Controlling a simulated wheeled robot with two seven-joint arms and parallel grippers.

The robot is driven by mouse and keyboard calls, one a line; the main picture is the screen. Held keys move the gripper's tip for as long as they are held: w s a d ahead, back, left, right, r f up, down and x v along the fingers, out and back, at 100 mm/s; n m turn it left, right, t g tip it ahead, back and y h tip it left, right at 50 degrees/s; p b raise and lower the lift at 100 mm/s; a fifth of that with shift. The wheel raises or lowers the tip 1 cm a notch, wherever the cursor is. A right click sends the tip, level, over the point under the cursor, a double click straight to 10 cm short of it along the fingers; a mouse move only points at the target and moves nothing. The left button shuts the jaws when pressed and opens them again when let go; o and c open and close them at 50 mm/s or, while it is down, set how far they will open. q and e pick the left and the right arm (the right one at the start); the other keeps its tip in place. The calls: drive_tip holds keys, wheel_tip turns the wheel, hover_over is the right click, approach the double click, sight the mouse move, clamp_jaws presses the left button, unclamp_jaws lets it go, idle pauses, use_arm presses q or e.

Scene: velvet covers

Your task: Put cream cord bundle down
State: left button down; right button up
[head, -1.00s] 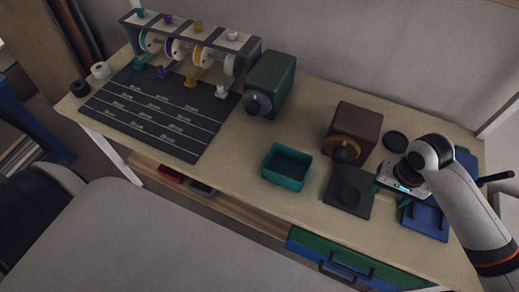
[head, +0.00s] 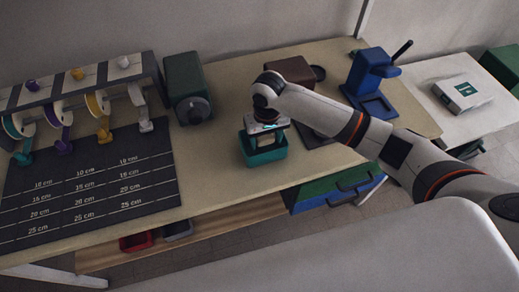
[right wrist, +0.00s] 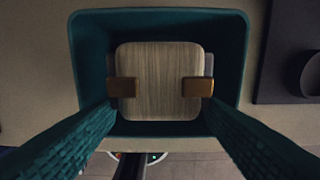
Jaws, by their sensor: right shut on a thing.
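The cream cord bundle (right wrist: 160,80) shows in the right wrist view as a pale, finely striped block with rounded corners. My right gripper (right wrist: 160,88) is shut on it, with one bronze pad at each side. The bundle is within the outline of the teal tray (right wrist: 88,50); I cannot tell whether it touches the tray's floor. In the head view, my right gripper (head: 266,138) points down over the teal tray (head: 264,159), and a little of the cream bundle (head: 266,142) shows between its fingers. My left gripper is not in view.
The dark measuring mat (head: 95,185) and spool rack (head: 75,85) are at the left. A green box (head: 186,85) stands behind the tray. A brown box (head: 290,70) and a blue stand (head: 372,75) are to the right. The bench edge is just in front.

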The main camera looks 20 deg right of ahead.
sight(266, 145)
drive_tip(key=shift+d+f, duration=0.1)
drive_tip(key=shift+f, duration=2.8)
drive_tip(key=shift+f, duration=0.1)
drive_tip(key=o, duration=0.9)
drive_tip(key=shift+o, duration=0.2)
wheel_tip(266, 145, up, 12)
drive_tip(key=shift+r, duration=0.15)
drive_tip(key=shift+a, duration=0.2)
